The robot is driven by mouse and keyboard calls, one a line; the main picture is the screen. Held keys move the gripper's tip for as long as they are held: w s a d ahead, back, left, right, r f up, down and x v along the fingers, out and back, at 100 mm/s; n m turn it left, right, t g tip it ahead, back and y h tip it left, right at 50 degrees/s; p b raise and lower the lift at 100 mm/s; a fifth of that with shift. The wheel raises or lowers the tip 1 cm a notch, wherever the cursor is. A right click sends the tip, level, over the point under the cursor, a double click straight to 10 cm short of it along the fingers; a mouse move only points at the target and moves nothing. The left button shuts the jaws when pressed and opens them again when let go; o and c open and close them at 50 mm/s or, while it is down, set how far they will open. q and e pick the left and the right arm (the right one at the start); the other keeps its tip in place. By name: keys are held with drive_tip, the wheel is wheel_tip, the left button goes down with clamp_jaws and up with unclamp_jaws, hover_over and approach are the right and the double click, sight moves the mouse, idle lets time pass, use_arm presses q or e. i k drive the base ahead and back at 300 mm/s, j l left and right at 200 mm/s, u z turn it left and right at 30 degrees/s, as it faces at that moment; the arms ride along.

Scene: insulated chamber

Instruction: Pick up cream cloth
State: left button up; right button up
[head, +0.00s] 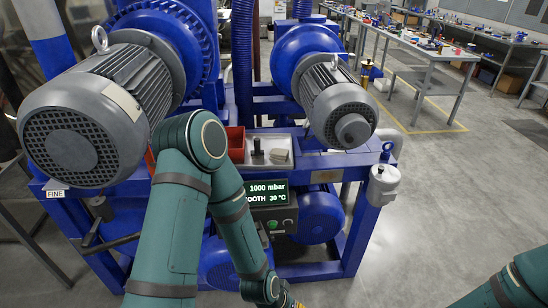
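A small pale cream folded piece, which looks like the cream cloth (279,155), lies at the right end of a light shallow tray (246,160) on the blue machine frame. My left arm rises in front of the machine, bends at the elbow and comes down to the bottom edge. Only a bit of my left gripper (289,300) shows there, well below the cloth and apart from it; its fingers are cut off. My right arm shows at the lower right corner, and its gripper is out of view.
A dark upright item (257,150) stands left of the cloth, beside a red bin (235,144). Large grey motors (95,110) and (338,103) flank the tray. A display box (268,194) sits below. Open floor (440,200) lies to the right, with workbenches behind.

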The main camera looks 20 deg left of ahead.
sight(276, 154)
drive_tip(key=k+u, duration=0.1)
drive_tip(key=u, duration=0.7)
drive_tip(key=k+j+u, duration=0.1)
drive_tip(key=u, duration=1.9)
drive_tip(key=l+u, duration=0.1)
drive_tip(key=l, duration=0.35)
drive_tip(key=k+l+u, duration=0.1)
drive_tip(key=l, duration=0.3)
drive_tip(key=k+l, duration=0.1)
drive_tip(key=l, duration=0.85)
